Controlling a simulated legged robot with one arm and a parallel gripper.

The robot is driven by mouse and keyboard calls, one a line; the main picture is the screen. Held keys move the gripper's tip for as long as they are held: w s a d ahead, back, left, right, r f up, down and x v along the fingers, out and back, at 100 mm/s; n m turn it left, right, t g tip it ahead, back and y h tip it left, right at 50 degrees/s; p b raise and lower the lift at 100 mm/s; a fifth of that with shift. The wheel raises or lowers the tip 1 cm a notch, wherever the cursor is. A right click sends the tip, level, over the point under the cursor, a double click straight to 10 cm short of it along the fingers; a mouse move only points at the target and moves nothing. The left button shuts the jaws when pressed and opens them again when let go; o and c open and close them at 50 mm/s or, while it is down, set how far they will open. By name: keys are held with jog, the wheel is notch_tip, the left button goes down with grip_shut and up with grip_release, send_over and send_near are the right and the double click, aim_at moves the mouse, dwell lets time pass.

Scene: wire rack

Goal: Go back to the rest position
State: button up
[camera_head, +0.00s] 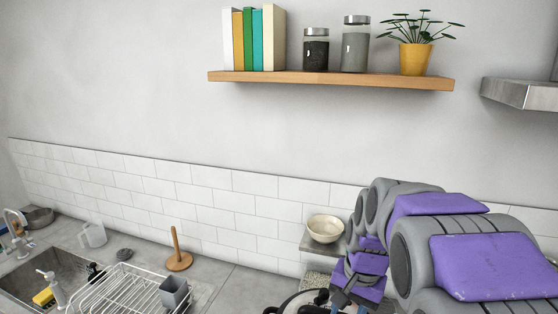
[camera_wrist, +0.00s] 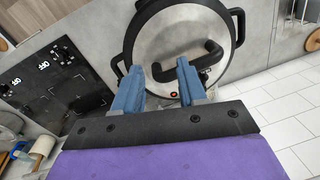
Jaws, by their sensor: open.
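My gripper (camera_wrist: 157,82) shows in the wrist view with its two blue fingers apart and nothing between them. In that view the fingers are in front of a round pot (camera_wrist: 210,25) with a metal lid and a black handle; I cannot tell the gap between them. In the head view my purple and grey arm reaches in from the right, and its far end is low in the picture. The wire rack (camera_head: 128,290) stands on the counter at the lower left of the head view. A grey cup (camera_head: 174,292) sits at its right end.
A bowl (camera_head: 325,228) stands on a small ledge (camera_head: 312,246) beside my arm. A wooden holder (camera_head: 178,258), a sink (camera_head: 50,275) and a clear mug (camera_head: 93,235) are at the left. A wooden shelf (camera_head: 330,80) with books and jars hangs above. A black hob (camera_wrist: 60,90) shows in the wrist view.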

jog(key=s+f+n+b, duration=0.2)
jog(key=s+f, duration=0.3)
jog(key=s, duration=0.4)
jog(key=s+f+n+g+b, duration=0.1)
jog(key=s+f+n+b, duration=0.1)
jog(key=s+f+b, duration=0.3)
jog(key=s+f+n+g+h+b, duration=0.1)
jog(key=s+f+b, duration=0.2)
jog(key=s, duration=0.9)
notch_tip(320, 180, down, 4)
jog(key=shift+s+a+r+n, duration=0.2)
jog(key=shift+s+r+n, duration=0.05)
jog(key=shift+s+n, duration=0.15)
